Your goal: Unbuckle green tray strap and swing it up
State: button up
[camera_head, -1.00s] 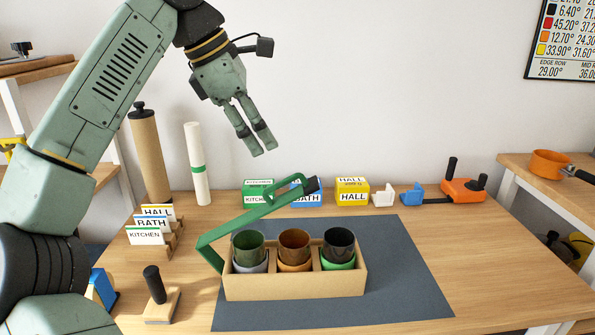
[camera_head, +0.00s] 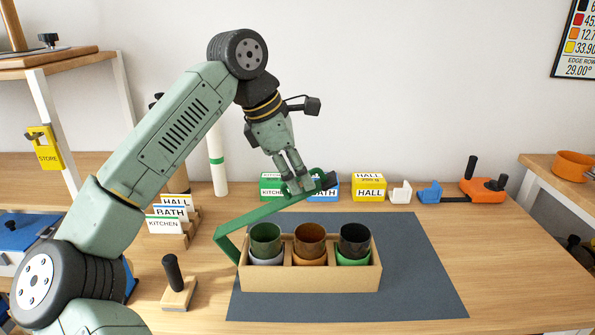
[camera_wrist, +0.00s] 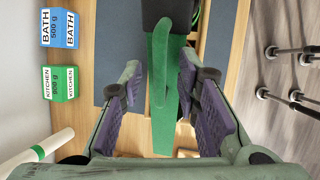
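The green strap (camera_head: 258,217) is joined to the left end of the tan tray (camera_head: 310,279) and slants up to the right, its free end raised above the tray. The free end has a dark tip (camera_head: 328,180) and a green loop. The tray holds three cups in a row, on grey, orange and green bases. My gripper (camera_head: 297,187) points down at the strap's upper part, near the loop. In the wrist view the strap (camera_wrist: 163,130) lies between the two spread fingers, with a gap on the left side; contact on the right is unclear.
The tray stands on a dark mat (camera_head: 415,270). Behind are label boxes, including the yellow HALL box (camera_head: 369,194), and a white roll (camera_head: 217,165). Label cards (camera_head: 165,224) and a black-handled block (camera_head: 178,298) stand left. The mat's right side is clear.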

jog(key=shift+c, duration=0.4)
grip_shut()
dwell(0.4)
